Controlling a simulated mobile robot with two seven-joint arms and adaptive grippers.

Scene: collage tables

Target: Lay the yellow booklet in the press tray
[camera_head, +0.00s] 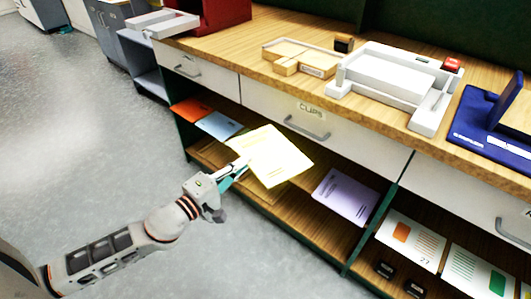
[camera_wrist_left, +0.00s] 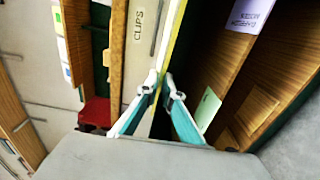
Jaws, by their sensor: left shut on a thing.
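The yellow booklet (camera_head: 272,157) is held out in front of the open shelf, below the drawer labelled CLIPS. My left gripper (camera_head: 241,167) is shut on its near left edge. In the left wrist view the booklet (camera_wrist_left: 173,42) shows nearly edge-on between the fingertips (camera_wrist_left: 163,92). A white device with a flat raised bed and a red button (camera_head: 388,78) stands on the counter. A white tray (camera_head: 162,22) also sticks out by a red machine at the far left. I cannot tell for sure which is the press tray. My right gripper is not in view.
Orange (camera_head: 193,109), blue (camera_head: 219,125) and lilac (camera_head: 346,197) booklets lie on the shelf. The counter carries wooden trays (camera_head: 300,57) and a blue device (camera_head: 490,125). The counter edge and drawer handle (camera_head: 307,128) lie between booklet and countertop. The floor at left is clear.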

